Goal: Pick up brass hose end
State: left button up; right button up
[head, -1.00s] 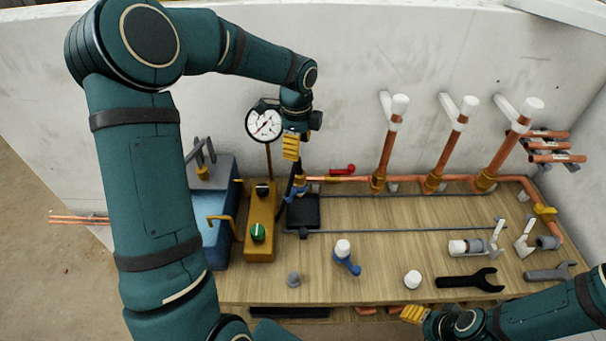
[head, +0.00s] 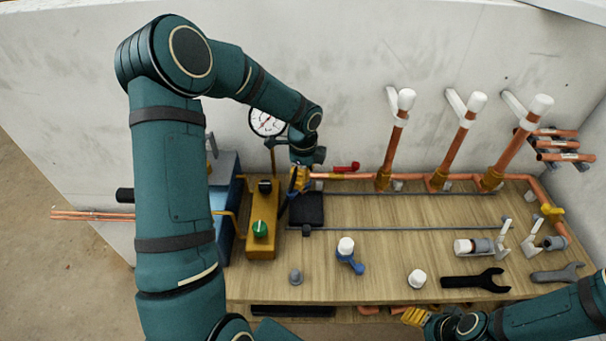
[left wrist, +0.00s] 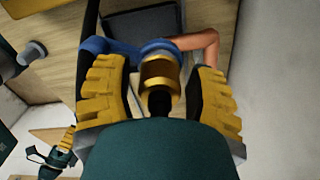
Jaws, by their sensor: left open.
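The brass hose end (left wrist: 160,72) shows in the left wrist view as a short brass fitting with a dark part (left wrist: 160,103) below it. It is between the two yellow fingers of my left gripper (left wrist: 160,98), which is open around it, with gaps visible on both sides. A blue part (left wrist: 100,45) and a copper elbow (left wrist: 203,42) show just behind the fitting. In the head view my left gripper (head: 300,180) hides most of this spot at the back of the bench. My right gripper (head: 414,316) is at the bench's front edge; its opening is unclear.
A yellow box with a green knob (head: 261,228) and a blue tank (head: 222,205) stand left of my left gripper. A pressure gauge (head: 265,122) is behind it. A black pad (head: 308,212) lies close by. Copper risers (head: 394,150) stand along the wall.

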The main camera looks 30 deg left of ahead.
pick_arm(q)
jog(key=c, duration=0.7)
jog(key=shift+r, duration=0.1)
notch_tip(320, 180, up, 10)
jog(key=shift+f+p, duration=0.2)
jog(key=shift+p, duration=0.5)
jog(key=shift+r+p, duration=0.3)
jog(key=shift+r, duration=0.25)
notch_tip(320, 180, up, 4)
jog(key=p, duration=0.3)
jog(key=shift+r+p, duration=0.15)
jog(key=shift+p, duration=0.15)
